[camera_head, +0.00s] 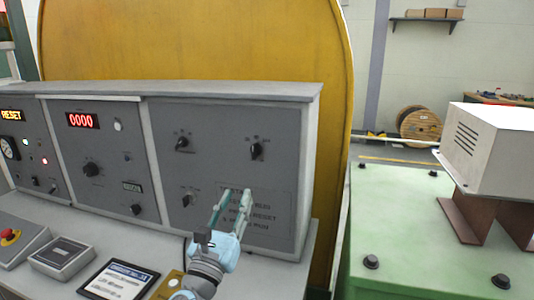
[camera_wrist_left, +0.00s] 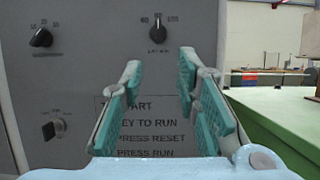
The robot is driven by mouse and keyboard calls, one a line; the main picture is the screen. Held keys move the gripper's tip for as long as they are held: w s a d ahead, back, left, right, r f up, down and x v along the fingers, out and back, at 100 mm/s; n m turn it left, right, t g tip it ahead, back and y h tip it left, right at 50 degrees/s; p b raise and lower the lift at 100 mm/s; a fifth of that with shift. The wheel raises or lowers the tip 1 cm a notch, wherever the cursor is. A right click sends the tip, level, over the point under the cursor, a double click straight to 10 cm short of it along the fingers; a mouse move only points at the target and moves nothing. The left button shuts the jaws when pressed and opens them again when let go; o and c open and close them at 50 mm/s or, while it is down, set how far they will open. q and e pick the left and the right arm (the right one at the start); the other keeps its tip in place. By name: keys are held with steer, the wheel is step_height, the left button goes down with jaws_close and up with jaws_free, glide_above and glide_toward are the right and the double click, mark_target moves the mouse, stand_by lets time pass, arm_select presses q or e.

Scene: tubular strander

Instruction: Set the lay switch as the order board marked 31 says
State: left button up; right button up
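The right panel of the grey console carries a black rotary switch (camera_head: 256,150) at upper right. It also shows in the left wrist view (camera_wrist_left: 157,30), with small markings above and a short label below that I cannot read surely; its pointer looks near upright. A dark board with a blue header (camera_head: 118,281) lies on the console desk; its number and lines are too small to read surely. My left gripper (camera_head: 235,200) is in front of the panel's printed text, below and left of the switch. In the wrist view its teal-padded fingers (camera_wrist_left: 160,72) are apart with nothing between them.
Another black knob (camera_head: 182,143) sits left of the switch, with a key switch (camera_head: 187,200) below it. A red digital display (camera_head: 82,121) is on the middle panel. A green machine bed (camera_head: 430,250) with a white box (camera_head: 490,145) stands at right.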

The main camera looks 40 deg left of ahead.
arm_select(q)
steer(key=p, duration=0.1)
glide_toward(254, 153)
steer(key=w+r, duration=0.1)
steer(key=x, duration=0.4)
steer(key=p+x, duration=0.1)
steer(key=x, duration=0.1)
steer(key=shift+w+a+f, duration=0.25)
steer(key=shift+w+a, duration=0.1)
steer(key=shift+w, duration=0.05)
steer(key=shift+w+a+r, duration=0.2)
steer(key=shift+w, duration=0.2)
steer(key=shift+s, duration=0.15)
arm_select(e)
steer(key=shift+s+r, duration=0.4)
steer(key=shift+r, duration=0.2)
steer(key=shift+s+r, duration=0.35)
steer(key=shift+r, duration=0.2)
arm_select(q)
steer(key=shift+c, duration=0.6)
steer(key=shift+d, duration=0.15)
jaws_close()
arm_select(e)
steer(key=shift+d, duration=0.1)
